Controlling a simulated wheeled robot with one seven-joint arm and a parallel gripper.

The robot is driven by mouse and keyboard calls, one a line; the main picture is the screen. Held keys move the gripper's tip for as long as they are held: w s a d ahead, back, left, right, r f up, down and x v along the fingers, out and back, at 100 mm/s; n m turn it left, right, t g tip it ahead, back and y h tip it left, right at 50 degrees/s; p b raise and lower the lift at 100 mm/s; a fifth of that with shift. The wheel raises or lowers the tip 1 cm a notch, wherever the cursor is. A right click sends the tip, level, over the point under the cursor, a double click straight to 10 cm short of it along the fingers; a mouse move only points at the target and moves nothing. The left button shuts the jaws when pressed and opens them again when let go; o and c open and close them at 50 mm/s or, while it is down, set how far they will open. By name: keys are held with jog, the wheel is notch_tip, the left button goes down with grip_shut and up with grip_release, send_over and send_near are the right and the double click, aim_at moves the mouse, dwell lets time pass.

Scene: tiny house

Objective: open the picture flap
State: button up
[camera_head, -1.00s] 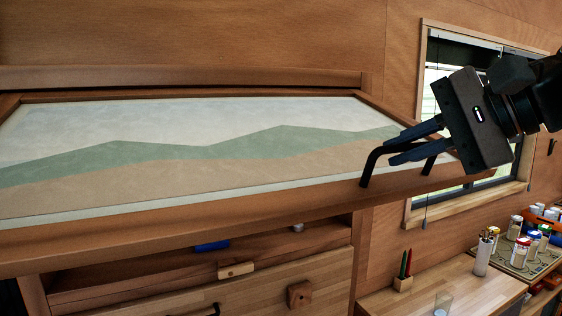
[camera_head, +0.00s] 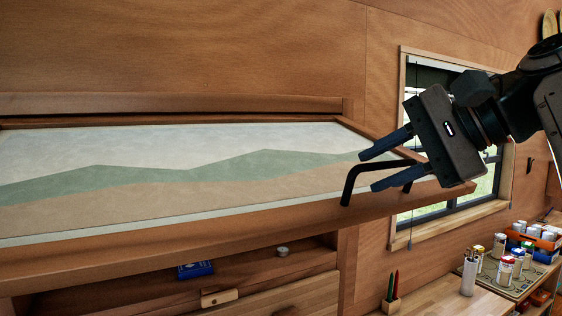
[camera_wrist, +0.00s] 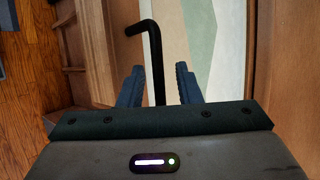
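The picture flap (camera_head: 260,218) is a wooden-framed panel with a painted landscape of pale sky, green hills and tan ground. It is raised, tilted outward from the wall, with a compartment showing under its lower edge. A black bar handle (camera_head: 349,181) sits on its front frame near the right end. My gripper (camera_head: 372,170) is at the handle, with its two fingers spread. In the wrist view, the handle (camera_wrist: 155,55) passes between the fingers, with a visible gap on each side. The gripper is open around the handle and not clamped on it.
Under the flap, a shelf holds a blue box (camera_head: 196,270) and a small round tin (camera_head: 282,251). A window (camera_head: 450,215) is behind my arm. At lower right, a desk holds a pencil holder (camera_head: 391,304), a white cylinder (camera_head: 469,276) and several paint jars.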

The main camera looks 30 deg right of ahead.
jog(key=shift+s, duration=0.1)
jog(key=v, duration=1.3)
jog(key=shift+s+r, duration=0.15)
jog(key=shift+s, duration=0.05)
dwell(0.6)
jog(key=shift+d, duration=0.15)
dwell(0.6)
